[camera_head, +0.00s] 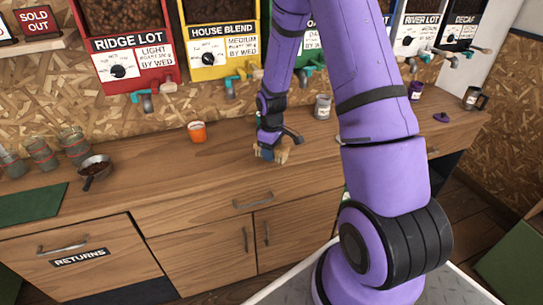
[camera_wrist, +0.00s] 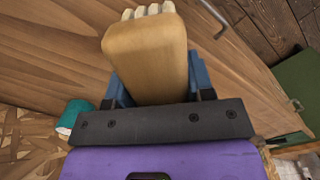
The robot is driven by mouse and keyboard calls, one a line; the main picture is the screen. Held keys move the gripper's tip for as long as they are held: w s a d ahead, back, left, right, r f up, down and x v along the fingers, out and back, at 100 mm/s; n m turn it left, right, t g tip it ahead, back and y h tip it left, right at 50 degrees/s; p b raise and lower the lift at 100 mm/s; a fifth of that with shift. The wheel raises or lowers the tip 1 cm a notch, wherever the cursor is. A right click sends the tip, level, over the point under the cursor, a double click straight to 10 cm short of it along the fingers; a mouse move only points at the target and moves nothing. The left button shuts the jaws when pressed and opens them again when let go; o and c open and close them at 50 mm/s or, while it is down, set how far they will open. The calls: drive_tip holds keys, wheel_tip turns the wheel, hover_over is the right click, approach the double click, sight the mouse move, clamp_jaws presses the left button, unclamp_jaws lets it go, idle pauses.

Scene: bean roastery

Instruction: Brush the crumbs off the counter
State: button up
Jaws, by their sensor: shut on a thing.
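My gripper (camera_head: 268,154) is low over the wooden counter (camera_head: 225,160), near its front edge, in the head view. Its blue fingers are shut on a tan wooden brush (camera_wrist: 146,55); in the wrist view the pale bristles point away from the gripper at the top. The brush also shows in the head view as a small tan piece (camera_head: 282,152) at the fingers. I cannot tell whether the bristles touch the counter. No crumbs can be made out in either view; my arm hides part of the counter.
An orange cup (camera_head: 197,132) stands left of my gripper, and a grey canister (camera_head: 322,107) stands to the right. A metal scoop (camera_head: 95,170) and grey cups (camera_head: 73,145) are at the left. A dark mug (camera_head: 474,98) is far right. Bean dispensers (camera_head: 125,45) line the wall.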

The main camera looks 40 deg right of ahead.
drive_tip(key=shift+r, duration=0.85)
drive_tip(key=shift+r, duration=0.15)
drive_tip(key=shift+r, duration=1.4)
